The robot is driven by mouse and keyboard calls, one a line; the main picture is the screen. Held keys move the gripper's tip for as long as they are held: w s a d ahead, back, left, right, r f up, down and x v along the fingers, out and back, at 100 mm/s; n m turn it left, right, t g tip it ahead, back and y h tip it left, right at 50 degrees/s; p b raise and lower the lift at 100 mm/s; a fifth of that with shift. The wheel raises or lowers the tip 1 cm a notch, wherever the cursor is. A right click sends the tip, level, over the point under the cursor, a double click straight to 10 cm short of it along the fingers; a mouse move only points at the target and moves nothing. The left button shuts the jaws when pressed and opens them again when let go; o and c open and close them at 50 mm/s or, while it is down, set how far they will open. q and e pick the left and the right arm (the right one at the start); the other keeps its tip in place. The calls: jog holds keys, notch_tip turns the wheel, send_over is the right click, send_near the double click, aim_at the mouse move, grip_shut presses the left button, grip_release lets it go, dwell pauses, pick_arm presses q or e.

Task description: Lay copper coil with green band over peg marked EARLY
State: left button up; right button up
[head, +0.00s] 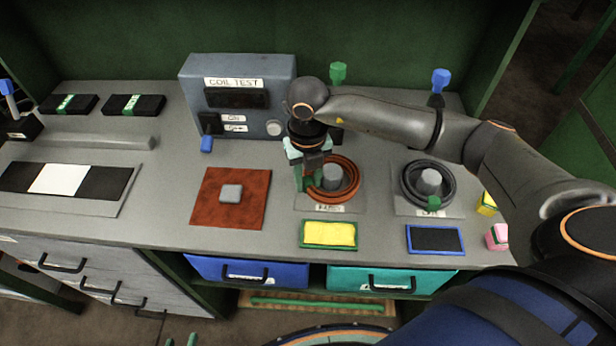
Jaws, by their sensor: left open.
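The copper coil (352,190) lies around a grey peg (332,174) on a pale plate. The label (330,208) in front of this peg is too small to read surely. My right gripper (309,181) points down at the coil's left side, with its green fingertips at the coil. Whether they grip it is unclear. A green band on the copper coil cannot be told apart from the green fingertips. Two green fingertips of my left gripper (181,341) show apart at the bottom edge, with nothing seen between them.
A black coil (407,193) with a green band lies around another grey peg (430,179) at right. A bare peg (231,193) stands on a rust-red plate (245,216). The coil test box (240,120) stands behind. Yellow (328,234) and dark pads (435,240) lie in front.

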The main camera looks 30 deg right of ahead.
notch_tip(320, 180, up, 12)
jog(key=shift+r, duration=0.15)
dwell(0.5)
